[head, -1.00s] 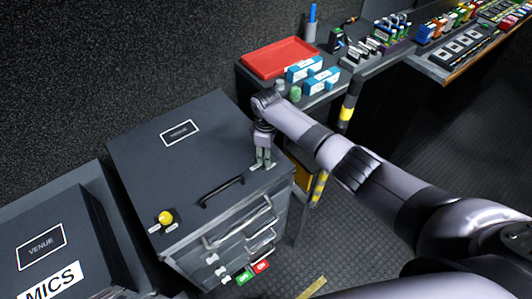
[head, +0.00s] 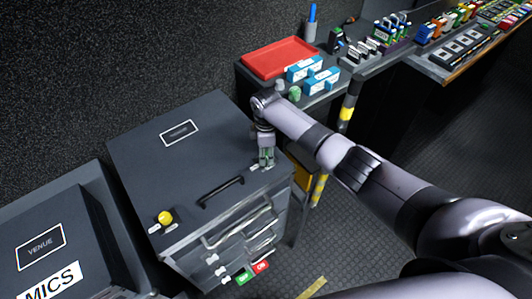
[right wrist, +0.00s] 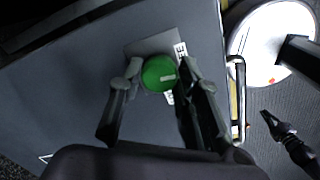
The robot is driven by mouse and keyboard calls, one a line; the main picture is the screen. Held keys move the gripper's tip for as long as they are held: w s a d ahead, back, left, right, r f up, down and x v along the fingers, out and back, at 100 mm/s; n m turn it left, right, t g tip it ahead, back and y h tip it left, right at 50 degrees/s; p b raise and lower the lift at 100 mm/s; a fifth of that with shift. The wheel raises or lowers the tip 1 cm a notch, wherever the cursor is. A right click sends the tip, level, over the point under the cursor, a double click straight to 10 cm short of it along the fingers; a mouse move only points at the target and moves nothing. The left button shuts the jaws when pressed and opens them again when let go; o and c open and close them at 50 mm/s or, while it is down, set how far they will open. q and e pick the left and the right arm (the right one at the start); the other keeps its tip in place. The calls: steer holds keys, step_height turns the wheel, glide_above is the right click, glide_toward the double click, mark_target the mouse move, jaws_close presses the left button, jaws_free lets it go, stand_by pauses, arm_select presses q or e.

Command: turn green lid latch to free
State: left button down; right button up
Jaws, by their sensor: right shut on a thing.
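The green lid latch (right wrist: 159,73) is a round knob with a pale mark on its top, on a grey plate on the case lid. In the right wrist view it sits between the two fingers of my right gripper (right wrist: 160,78), which is shut on it. In the head view my right gripper (head: 266,160) points down at the right front corner of the dark case lid (head: 170,160) and hides most of the latch. My left gripper does not show.
A yellow knob (head: 165,217) and a black handle (head: 221,192) are on the same lid. Drawers with green and red tags (head: 261,267) are on the case front. A bench with a red tray (head: 281,58) stands behind. A second case (head: 48,240) is at the left.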

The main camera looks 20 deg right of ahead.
steer(key=o, duration=1.1)
steer(key=shift+o, duration=0.2)
steer(key=shift+r, duration=0.1)
step_height(320, 180, up, 12)
